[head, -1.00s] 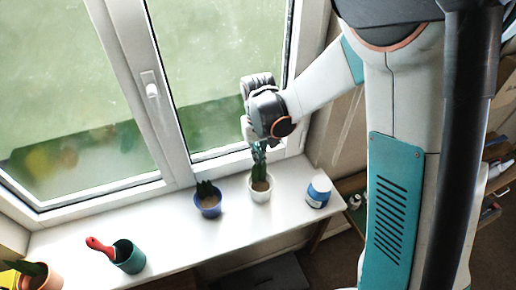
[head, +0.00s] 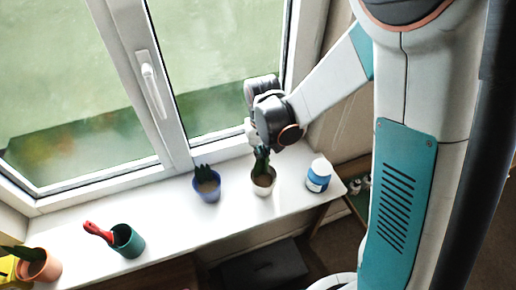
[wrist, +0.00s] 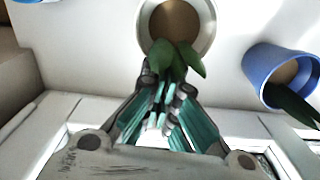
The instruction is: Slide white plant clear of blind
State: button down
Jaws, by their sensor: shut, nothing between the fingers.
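The white plant is a small white pot (head: 262,189) with brown soil and green leaves, upright on the white windowsill, right of the blue pot. In the wrist view, its white rim (wrist: 208,38) and green leaves (wrist: 190,58) are at the top centre. My gripper (head: 262,151) is on the window side of the plant, at its leaves. In the wrist view, the gripper's fingertips (wrist: 165,82) are together and empty, right beside the leaves. I cannot tell whether they touch. I cannot make out a blind in either view.
A blue pot (head: 207,188) with a dark plant stands left of the white pot. A blue-and-white jar (head: 318,176) stands right, near the sill's end. A teal pot (head: 128,242) with a red-handled tool is farther left. The window handle (head: 152,88) juts out. Bare sill (head: 165,225) lies between pots.

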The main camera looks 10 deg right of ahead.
aim_at(265, 180)
jog(key=s, duration=0.5)
jog(key=shift+d, duration=0.25)
jog(key=shift+w+r, duration=0.1)
notch_tip(265, 180, up, 10)
jog(key=p, duration=0.6)
jog(key=s+d+r+t+b, duration=0.2)
jog(key=s+d+t+b, duration=0.1)
jog(key=s+d+b, duration=0.1)
jog(key=s+d+r+m+t+b, duration=0.1)
jog(key=s+d+r+t+b, duration=0.2)
jog(key=s+b, duration=0.4)
jog(key=shift+d+t, duration=0.6)
jog(key=shift+d, duration=0.5)
